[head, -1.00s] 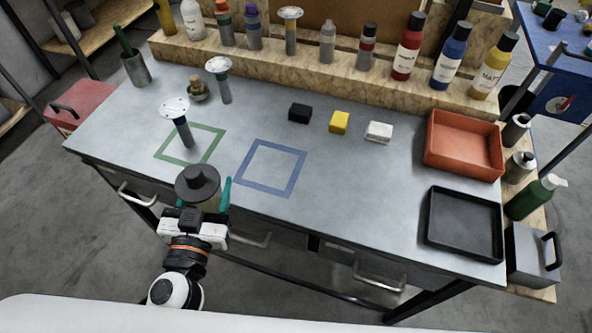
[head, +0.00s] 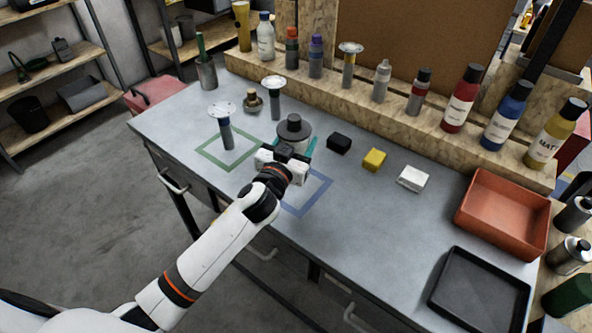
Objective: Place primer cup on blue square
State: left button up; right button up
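My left gripper (head: 295,146) reaches over the table from the lower left, its teal fingers on either side of a cup with a dark grey, knobbed round lid (head: 294,127). I take this to be the primer cup, though no label shows. The gripper appears shut on it, and the cup looks upright. The blue square outline (head: 318,202) on the grey table is partly hidden by my gripper and wrist. In the picture the cup is just beyond the square's far side; its height above the table is unclear. My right gripper is not in view.
A green square outline (head: 207,149) lies to the left with a white-topped tool (head: 226,132) standing in it. Another white-topped tool (head: 275,100) stands behind. Black (head: 339,143), yellow (head: 374,159) and white (head: 412,178) blocks lie right. Red (head: 502,240) and black (head: 476,325) trays are farther right.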

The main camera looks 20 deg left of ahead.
pick_arm(q)
notch_tip(320, 180, down, 2)
jog(key=shift+f, duration=0.2)
jog(key=shift+f+b, duration=0.55)
jog(key=shift+f, duration=1.4)
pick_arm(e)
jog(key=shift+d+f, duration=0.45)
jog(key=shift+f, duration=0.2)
pick_arm(q)
jog(key=shift+f, duration=0.15)
jog(key=o, duration=1)
jog(key=shift+c, duration=0.2)
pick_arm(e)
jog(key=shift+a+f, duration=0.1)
